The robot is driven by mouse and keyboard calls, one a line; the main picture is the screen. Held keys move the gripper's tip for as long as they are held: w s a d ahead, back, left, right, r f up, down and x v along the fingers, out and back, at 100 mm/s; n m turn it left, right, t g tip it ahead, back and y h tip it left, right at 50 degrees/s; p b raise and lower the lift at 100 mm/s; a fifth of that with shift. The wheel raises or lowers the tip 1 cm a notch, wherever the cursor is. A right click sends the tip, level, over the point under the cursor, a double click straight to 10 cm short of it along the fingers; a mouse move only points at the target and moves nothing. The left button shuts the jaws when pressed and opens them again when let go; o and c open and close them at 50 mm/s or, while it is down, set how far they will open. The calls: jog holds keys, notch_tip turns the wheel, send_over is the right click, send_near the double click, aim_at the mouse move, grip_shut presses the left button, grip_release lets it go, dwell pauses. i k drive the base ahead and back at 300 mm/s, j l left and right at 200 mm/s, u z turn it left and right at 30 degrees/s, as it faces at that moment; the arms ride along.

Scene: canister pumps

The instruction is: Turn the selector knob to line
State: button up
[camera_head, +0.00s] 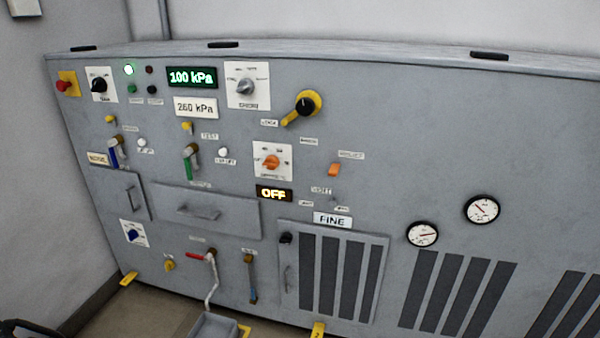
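Several rotary knobs sit on white plates on the grey panel; I cannot tell from the blurred lettering which is the selector or where "line" is marked. A grey knob (245,87) is at upper centre, with several labels around its top. A black knob (99,86) is at upper left, and a blue knob (133,234) at lower left. A dark part at the bottom left corner may be my gripper (32,328); its fingers are not clear. Nothing touches the knobs.
A black-and-yellow rotary handle (304,105) sticks out right of the grey knob. A drawer (207,212), levers and a grey bin (214,326) are lower down. The panel's right half is mostly bare above the gauges.

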aim_at(246, 86)
jog(key=i+l, duration=0.2)
jog(key=i, duration=0.2)
jog(key=i+l+u, duration=0.1)
jog(key=i, duration=0.25)
jog(key=i+l, duration=0.25)
jog(key=i, duration=0.15)
jog(key=u, duration=0.05)
